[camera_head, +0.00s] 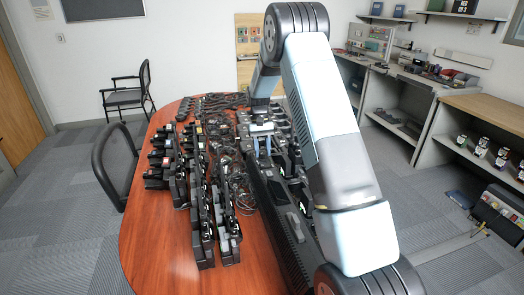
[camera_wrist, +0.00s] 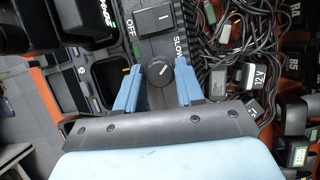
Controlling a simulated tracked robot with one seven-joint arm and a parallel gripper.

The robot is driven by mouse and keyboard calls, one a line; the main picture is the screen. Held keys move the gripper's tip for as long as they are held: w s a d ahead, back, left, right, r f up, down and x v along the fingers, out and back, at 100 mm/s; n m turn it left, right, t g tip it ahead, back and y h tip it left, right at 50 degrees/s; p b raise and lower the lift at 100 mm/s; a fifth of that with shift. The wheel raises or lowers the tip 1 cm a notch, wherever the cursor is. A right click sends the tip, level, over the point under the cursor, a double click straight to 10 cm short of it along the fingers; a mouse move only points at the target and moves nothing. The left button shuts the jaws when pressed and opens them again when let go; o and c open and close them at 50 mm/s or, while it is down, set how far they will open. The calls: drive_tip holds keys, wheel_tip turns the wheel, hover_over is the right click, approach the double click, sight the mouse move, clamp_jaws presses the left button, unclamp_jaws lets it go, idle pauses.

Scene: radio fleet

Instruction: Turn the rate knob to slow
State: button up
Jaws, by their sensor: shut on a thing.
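The rate knob (camera_wrist: 159,72) is round and black with a pale pointer line, on a dark panel in the wrist view. The word SLOW (camera_wrist: 180,47) is printed to its upper right. The pointer line seems to slant toward the upper right; its exact setting is hard to read. My gripper (camera_wrist: 158,68) has its two blue fingers on either side of the knob and is shut on it. In the head view my gripper (camera_head: 263,142) reaches down over the black equipment on the table; the knob cannot be made out there.
A black rocker switch (camera_wrist: 153,20) marked OFF sits above the knob. Tangled black cables (camera_wrist: 235,45) and a 12V adapter (camera_wrist: 257,78) lie to the right. In the head view, rows of radios (camera_head: 200,205) crowd the wooden table (camera_head: 150,240); its front left is bare.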

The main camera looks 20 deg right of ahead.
drive_tip(key=shift+n, duration=0.4)
drive_tip(key=o, duration=1)
drive_tip(key=shift+r, duration=0.1)
drive_tip(key=v, duration=1.3)
drive_tip(key=shift+w+a+r, duration=0.15)
drive_tip(key=shift+a+r, duration=0.05)
